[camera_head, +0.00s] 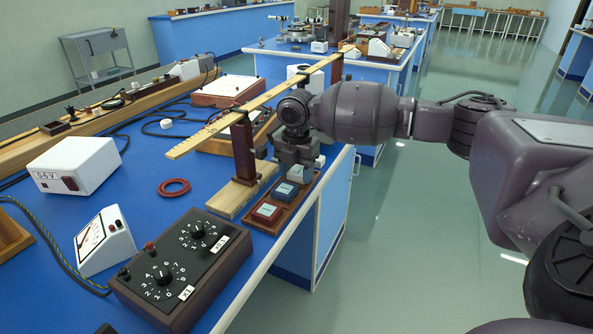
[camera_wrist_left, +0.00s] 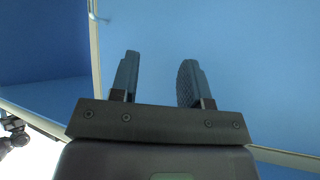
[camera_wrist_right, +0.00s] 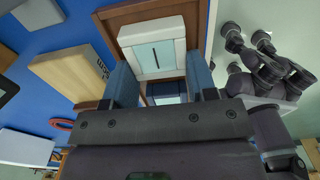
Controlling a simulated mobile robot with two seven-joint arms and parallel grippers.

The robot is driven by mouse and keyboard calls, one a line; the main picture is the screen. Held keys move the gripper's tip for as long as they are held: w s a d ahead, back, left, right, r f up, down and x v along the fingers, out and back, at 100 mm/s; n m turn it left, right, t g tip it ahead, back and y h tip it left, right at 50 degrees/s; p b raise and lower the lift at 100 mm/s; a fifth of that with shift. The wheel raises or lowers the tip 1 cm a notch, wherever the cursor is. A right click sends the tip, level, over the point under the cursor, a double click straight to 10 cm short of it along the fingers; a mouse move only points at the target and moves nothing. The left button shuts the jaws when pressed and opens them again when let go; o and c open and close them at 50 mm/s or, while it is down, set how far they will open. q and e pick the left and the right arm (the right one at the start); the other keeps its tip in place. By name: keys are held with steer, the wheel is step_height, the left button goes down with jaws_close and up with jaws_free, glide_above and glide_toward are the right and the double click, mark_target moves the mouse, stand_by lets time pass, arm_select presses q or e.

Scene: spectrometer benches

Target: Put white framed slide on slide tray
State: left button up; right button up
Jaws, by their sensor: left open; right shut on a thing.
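The white framed slide (camera_wrist_right: 152,57) is between the fingers of my right gripper (camera_wrist_right: 160,78), which is shut on it. In the right wrist view it lies over the brown slide tray (camera_wrist_right: 128,15); I cannot tell whether it touches the tray floor. In the head view my right gripper (camera_head: 297,168) points down at the far part of the slide tray (camera_head: 254,222), and the slide is mostly hidden there. My left gripper (camera_wrist_left: 158,80) is open and empty before a blue surface.
A wooden ruler (camera_head: 215,137) on a dark post (camera_head: 243,150) stands close left of my right gripper. A black dial box (camera_head: 180,268), a white meter (camera_head: 104,240) and a white supply box (camera_head: 75,165) stand on the blue bench. The bench's right edge runs beside the tray.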

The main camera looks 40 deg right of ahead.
mark_target(297, 174)
steer(key=o, duration=1)
steer(key=shift+c, duration=0.2)
arm_select(q)
steer(key=shift+s+f, duration=0.15)
steer(key=shift+f, duration=0.1)
steer(key=shift+s+f, duration=0.1)
steer(key=shift+s, duration=0.05)
arm_select(e)
steer(key=shift+r, duration=0.1)
step_height(297, 174, up, 6)
steer(key=shift+f+p, duration=0.2)
steer(key=shift+p, duration=0.5)
arm_select(q)
steer(key=shift+s+a+r+n+p, duration=0.3)
steer(key=shift+s+r+n+p, duration=0.1)
steer(key=shift+r+p, duration=0.3)
arm_select(e)
step_height(297, 174, up, 6)
steer(key=shift+r, duration=0.2)
arm_select(q)
steer(key=shift+f, duration=0.1)
steer(key=shift+w, duration=0.2)
